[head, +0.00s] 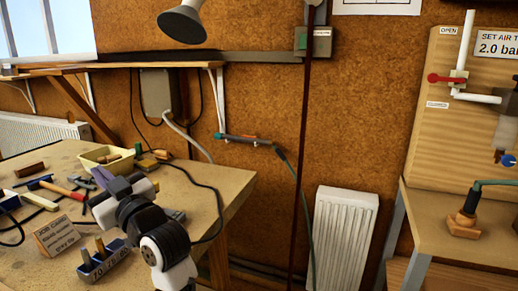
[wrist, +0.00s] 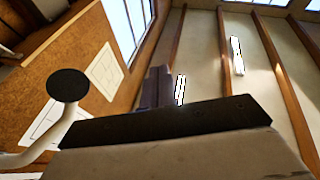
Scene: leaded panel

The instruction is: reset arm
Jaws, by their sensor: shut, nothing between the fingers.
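My gripper (head: 102,176) is in the head view at the lower left, in front of the workbench (head: 236,182) and its clutter. Its purple-grey fingers point up and away from me. In the wrist view the fingers (wrist: 157,86) are together, with nothing between them. That view looks up at the ceiling beams, windows and wall. From the head view I cannot tell how far the gripper is from the bench top.
A yellow tray (head: 117,165), a card sign (head: 58,236) and a blue block with pegs (head: 102,262) surround the arm in the picture. A lamp (head: 181,22) hangs above. A radiator (head: 340,240) and a second bench (head: 460,240) stand right.

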